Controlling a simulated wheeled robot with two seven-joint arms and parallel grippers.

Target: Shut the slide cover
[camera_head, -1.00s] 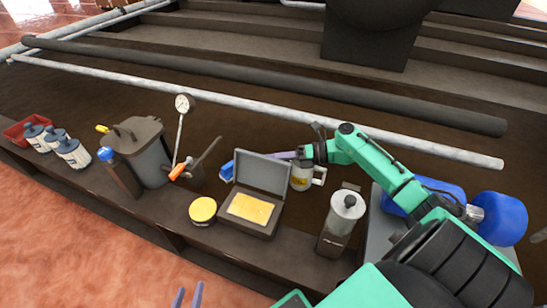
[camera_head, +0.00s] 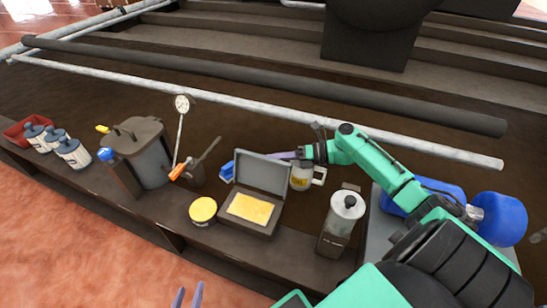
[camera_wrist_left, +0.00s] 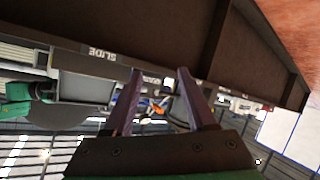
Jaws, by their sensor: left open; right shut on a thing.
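A dark box (camera_head: 245,224) stands open on the bench, with a yellow pad (camera_head: 250,208) inside. Its grey hinged cover (camera_head: 264,174) stands up at the back. My right gripper (camera_head: 275,156) reaches in from the right behind the cover, its purple fingers partly hidden by it. A blue thing (camera_head: 227,171) shows beyond the cover's left edge, in line with those fingers; the grasp itself is hidden. My left gripper (camera_head: 188,296) is low, in front of the bench, open and empty; its spread fingers also show in the left wrist view (camera_wrist_left: 160,98).
A yellow-lidded round tin (camera_head: 203,210) stands left of the box. A mug (camera_head: 302,178) and a grinder-like canister (camera_head: 342,222) stand to its right. A grey bin (camera_head: 150,158), a dial gauge (camera_head: 182,104) and several bottles in a red tray (camera_head: 16,135) are further left.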

